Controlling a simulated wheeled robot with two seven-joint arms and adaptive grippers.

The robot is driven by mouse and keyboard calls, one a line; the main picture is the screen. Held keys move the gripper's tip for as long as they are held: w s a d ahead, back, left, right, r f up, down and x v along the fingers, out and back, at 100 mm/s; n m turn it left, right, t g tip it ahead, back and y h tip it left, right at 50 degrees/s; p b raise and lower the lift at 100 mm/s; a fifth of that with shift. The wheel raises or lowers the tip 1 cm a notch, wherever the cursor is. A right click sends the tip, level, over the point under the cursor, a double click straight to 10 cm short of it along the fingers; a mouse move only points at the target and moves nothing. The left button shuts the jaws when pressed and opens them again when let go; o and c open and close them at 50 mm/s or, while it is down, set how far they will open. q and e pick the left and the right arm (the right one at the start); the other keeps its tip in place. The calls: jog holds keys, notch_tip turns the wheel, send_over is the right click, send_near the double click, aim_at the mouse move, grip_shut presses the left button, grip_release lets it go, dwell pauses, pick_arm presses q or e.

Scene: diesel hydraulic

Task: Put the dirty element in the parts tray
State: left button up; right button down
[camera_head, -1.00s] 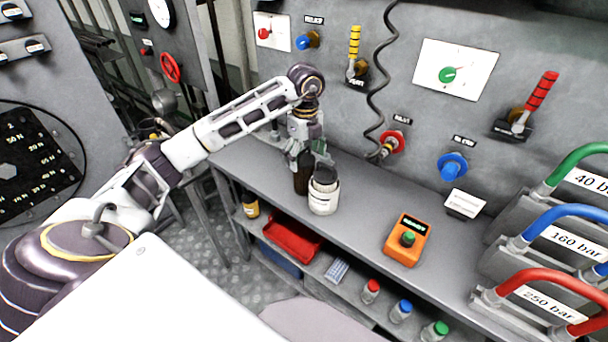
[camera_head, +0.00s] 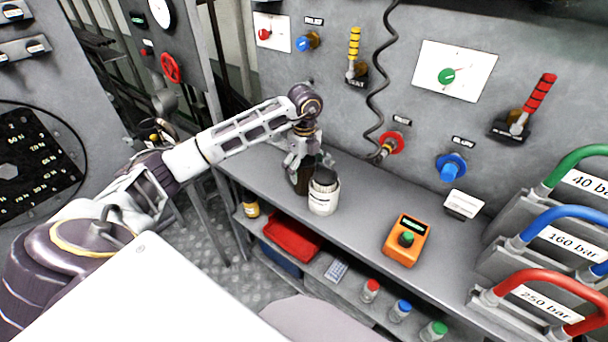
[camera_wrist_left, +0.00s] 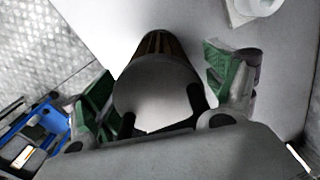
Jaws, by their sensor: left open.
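A dark brown cylinder (camera_head: 302,182), seemingly the dirty element, stands upright on the grey bench, just left of a white labelled jar with a dark top (camera_head: 323,196). My left gripper (camera_head: 308,164) points down over the cylinder with its fingers apart. In the left wrist view the cylinder (camera_wrist_left: 158,85) rises between the two green finger pads, with a gap on the right side. My gripper partly hides it in the head view. A red tray (camera_head: 290,238), possibly the parts tray, sits on the lower shelf. My right gripper is not in view.
An orange box with a green button (camera_head: 406,240) stands on the bench (camera_head: 362,205). A blue container (camera_head: 280,260) is below the red tray. Bottles with red, blue and green caps stand on the lower shelf. A coiled cable (camera_head: 376,90) hangs behind the bench.

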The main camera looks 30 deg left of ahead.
pick_arm(q)
jog(key=shift+c, duration=0.4)
jog(key=c, duration=1)
jog(key=shift+c, duration=0.4)
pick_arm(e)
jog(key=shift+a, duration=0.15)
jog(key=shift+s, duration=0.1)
